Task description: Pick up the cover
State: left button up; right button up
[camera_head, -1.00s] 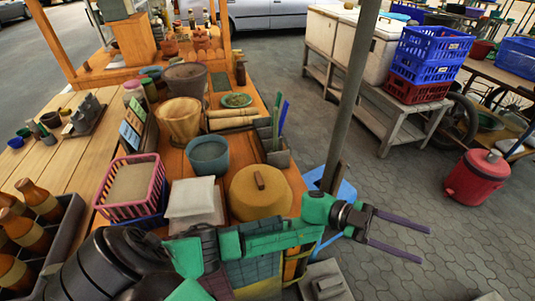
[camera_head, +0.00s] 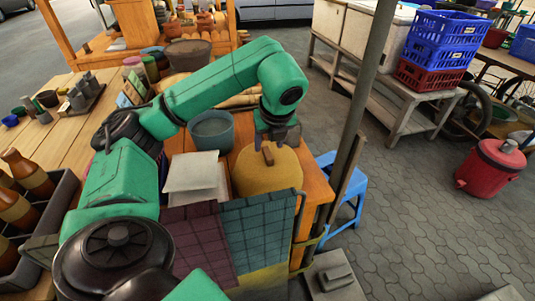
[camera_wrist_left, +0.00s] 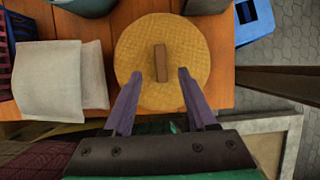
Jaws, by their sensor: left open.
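The cover (camera_head: 268,172) is a round, woven-looking yellow lid with a brown bar handle (camera_head: 267,154). It sits near the right edge of the wooden table. My left gripper (camera_head: 276,139) is above it, pointing down, and partly hides its far side. In the left wrist view, the cover (camera_wrist_left: 146,38) lies ahead of the two purple fingers. Its handle (camera_wrist_left: 161,63) stands upright in the picture between the open fingertips (camera_wrist_left: 161,74), with a gap on each side. What lies under the cover is hidden. My right gripper is not in view.
A blue-grey pot (camera_head: 211,131) and a stack of pale cloths (camera_head: 190,174) stand left of the cover. A slanted post (camera_head: 357,110) rises on the right, near a blue stool (camera_head: 350,187). Dark bottles in a crate (camera_head: 40,218) stand at left.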

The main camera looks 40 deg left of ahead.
aim_at(268, 153)
pick_arm(q)
jog(key=x, duration=0.5)
jog(key=shift+w+p, duration=0.1)
jog(key=shift+p, duration=0.3)
grip_shut()
dwell(0.9)
